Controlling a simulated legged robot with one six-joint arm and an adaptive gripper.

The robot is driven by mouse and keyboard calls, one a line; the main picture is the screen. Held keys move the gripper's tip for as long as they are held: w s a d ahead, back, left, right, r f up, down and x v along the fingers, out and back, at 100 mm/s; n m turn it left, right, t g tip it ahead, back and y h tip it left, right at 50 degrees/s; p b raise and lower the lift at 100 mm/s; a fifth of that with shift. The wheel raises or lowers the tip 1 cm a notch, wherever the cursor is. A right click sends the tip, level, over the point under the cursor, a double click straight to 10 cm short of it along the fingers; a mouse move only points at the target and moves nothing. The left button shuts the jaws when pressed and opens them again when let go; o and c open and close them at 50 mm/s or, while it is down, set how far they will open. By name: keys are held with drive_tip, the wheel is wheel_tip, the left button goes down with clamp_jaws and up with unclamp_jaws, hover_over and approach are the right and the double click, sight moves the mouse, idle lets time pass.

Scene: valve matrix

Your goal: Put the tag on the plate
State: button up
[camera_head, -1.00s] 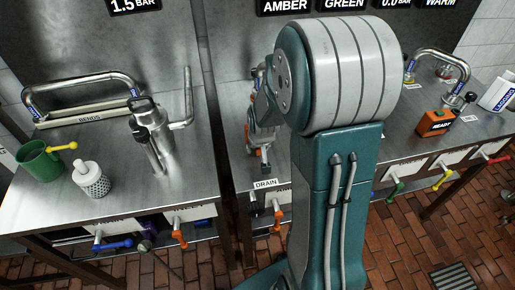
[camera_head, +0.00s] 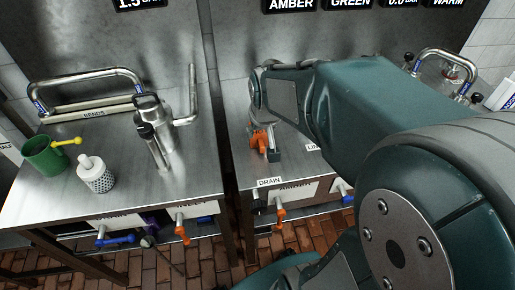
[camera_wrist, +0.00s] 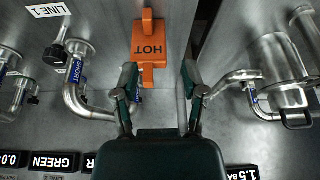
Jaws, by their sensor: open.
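An orange tag marked HOT (camera_wrist: 148,40) lies on the steel worktop in the wrist view, with its narrow end toward my gripper. My gripper (camera_wrist: 159,76) is open, its two fingers either side of that end, with no grip on the tag visible. In the head view an orange piece, likely the same tag (camera_head: 262,138), shows on the middle bench by my wrist, and my fingers are hard to make out there. Several white label plates show, among them DRAIN (camera_head: 270,182) and LINE 1 (camera_wrist: 48,10). I cannot tell which plate the task means.
A metal canister (camera_wrist: 278,72) stands to the right. On the left bench are a green mug (camera_head: 44,157), a perforated white pot (camera_head: 95,175) and a pitcher (camera_head: 153,130). Coloured valve handles line the front edges.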

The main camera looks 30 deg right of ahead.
drive_tip(key=s+a+r+n, duration=0.1)
drive_tip(key=s+a+r, duration=0.2)
drive_tip(key=s, duration=0.3)
drive_tip(key=s+a+r+n+t+y, duration=0.1)
drive_tip(key=s+a+r, duration=0.3)
drive_tip(key=s, duration=0.3)
drive_tip(key=shift+a+n+t, duration=0.3)
drive_tip(key=shift+a, duration=0.5)
drive_tip(key=shift+r, duration=0.1)
